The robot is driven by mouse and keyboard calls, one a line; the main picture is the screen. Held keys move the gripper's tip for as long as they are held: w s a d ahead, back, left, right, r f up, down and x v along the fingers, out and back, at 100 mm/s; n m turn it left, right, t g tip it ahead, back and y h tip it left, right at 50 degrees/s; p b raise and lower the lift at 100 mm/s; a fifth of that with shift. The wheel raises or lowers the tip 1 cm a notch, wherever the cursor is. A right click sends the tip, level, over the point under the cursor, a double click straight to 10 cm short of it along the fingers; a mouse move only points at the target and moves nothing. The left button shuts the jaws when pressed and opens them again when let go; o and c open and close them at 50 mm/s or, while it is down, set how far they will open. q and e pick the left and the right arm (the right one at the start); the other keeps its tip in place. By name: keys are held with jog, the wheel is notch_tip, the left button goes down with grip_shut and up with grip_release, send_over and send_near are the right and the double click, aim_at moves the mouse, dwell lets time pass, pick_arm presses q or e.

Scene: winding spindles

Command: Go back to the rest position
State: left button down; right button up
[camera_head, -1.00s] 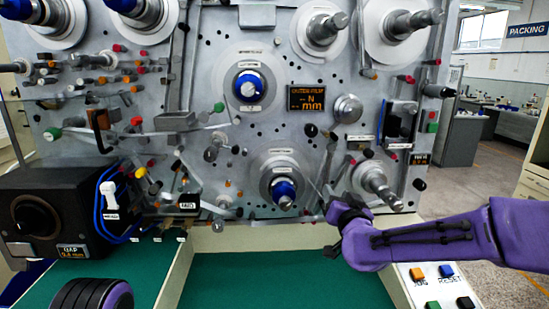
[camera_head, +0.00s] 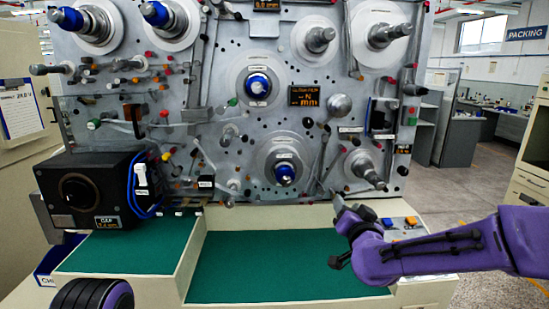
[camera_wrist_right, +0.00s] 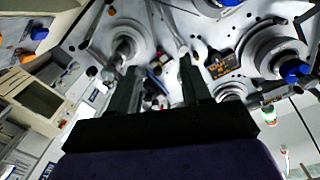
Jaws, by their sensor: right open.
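My right arm comes in from the right in the head view, and its gripper (camera_head: 343,208) is in front of the lower right of the winding machine panel (camera_head: 215,110). In the right wrist view the two fingers of the right gripper (camera_wrist_right: 158,85) stand apart with nothing held between them. The panel's spindles show beyond the fingers. A dark rounded part of my own body is at the bottom left of the head view. My left gripper is not in view.
The green work surface (camera_head: 280,265) below the panel is clear. A black box with a dial (camera_head: 90,190) stands at the left. A button panel (camera_head: 400,221) is behind my right arm. Lower spindles (camera_head: 368,178) stick out near the right gripper.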

jog(key=s+d+f+m+g+h+b, duration=0.1)
jog(key=s+d+f+g+b, duration=0.15)
jog(key=s+f, duration=0.65)
jog(key=s+d+f+g+b, duration=0.1)
jog(key=s+d+f+g, duration=0.15)
jog(key=f, duration=1.25)
jog(key=s+d+f+m+g+h+b, duration=0.1)
jog(key=s+d+f+g+b, duration=0.15)
jog(key=s+f, duration=0.65)
jog(key=s+d+f+g+b, duration=0.2)
jog(key=s+f+g, duration=0.1)
jog(key=s+f, duration=0.7)
jog(key=s+d+f+g+h+b, duration=0.1)
jog(key=s+f+g, duration=0.3)
jog(key=s+f, duration=0.7)
jog(key=shift+s+d+n+b, duration=0.45)
jog(key=shift+s+d, duration=0.1)
jog(key=shift+s, duration=0.4)
jog(key=shift+f, duration=0.1)
